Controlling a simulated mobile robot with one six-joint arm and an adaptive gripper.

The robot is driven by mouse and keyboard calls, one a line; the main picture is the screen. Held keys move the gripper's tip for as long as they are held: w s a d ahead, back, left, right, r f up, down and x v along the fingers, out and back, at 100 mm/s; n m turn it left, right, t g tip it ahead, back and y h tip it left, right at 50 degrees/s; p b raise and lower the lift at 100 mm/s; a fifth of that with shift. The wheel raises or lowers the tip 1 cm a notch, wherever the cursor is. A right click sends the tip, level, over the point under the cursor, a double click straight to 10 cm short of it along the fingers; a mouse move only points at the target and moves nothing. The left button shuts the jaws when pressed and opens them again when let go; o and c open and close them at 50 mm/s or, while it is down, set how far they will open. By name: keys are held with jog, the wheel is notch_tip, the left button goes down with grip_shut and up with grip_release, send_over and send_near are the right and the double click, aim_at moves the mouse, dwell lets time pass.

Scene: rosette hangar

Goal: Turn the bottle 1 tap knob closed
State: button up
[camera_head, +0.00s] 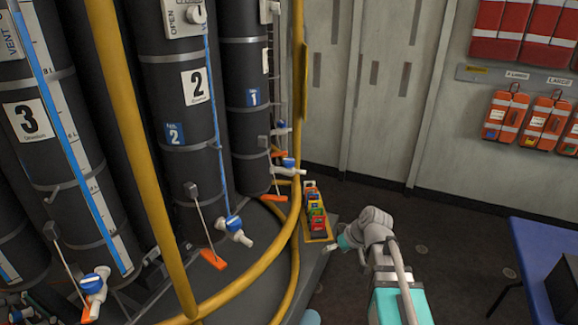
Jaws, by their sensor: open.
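Bottle 1 (247,110) is the tall dark cylinder right of bottle 2, with a blue label marked 1. A tap with a blue knob (289,162) and a pale spout sits at its lower right, partly behind the yellow rail. The knob is too small to tell how it is turned. My gripper (331,249) is at the end of my white and teal arm, low and to the right of this tap and apart from it. It is open, small in view, near the tray of coloured items, and I see nothing in it.
Bottle 2 (165,100) and bottle 3 (60,170) stand to the left with similar blue-knobbed taps. Yellow rails (125,110) cross in front. A yellow tray (318,240) holds several small coloured items. A blue table (540,250) stands right; open floor lies between.

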jog(key=w+a+r+n+t+y+b, duration=0.1)
jog(key=w+a+r+n+t+y, duration=0.15)
jog(key=w, duration=0.35)
jog(key=w+a+r+n+t+y+b, duration=0.1)
jog(key=w+a+r+y, duration=0.2)
jog(key=w, duration=0.3)
jog(key=n+t+y+b, duration=0.1)
jog(key=n+t+y, duration=0.15)
jog(key=t, duration=0.25)
send_near(293, 164)
jog(key=shift+s+d+f+m, duration=0.25)
jog(key=shift+s+d+m, duration=0.3)
jog(key=shift+d, duration=0.2)
jog(key=x, duration=1.3)
jog(key=shift+w+a+r, duration=0.2)
jog(key=shift+a+r, duration=0.05)
jog(key=shift+a, duration=0.15)
jog(key=c, duration=1.2)
jog(key=shift+o, duration=0.2)
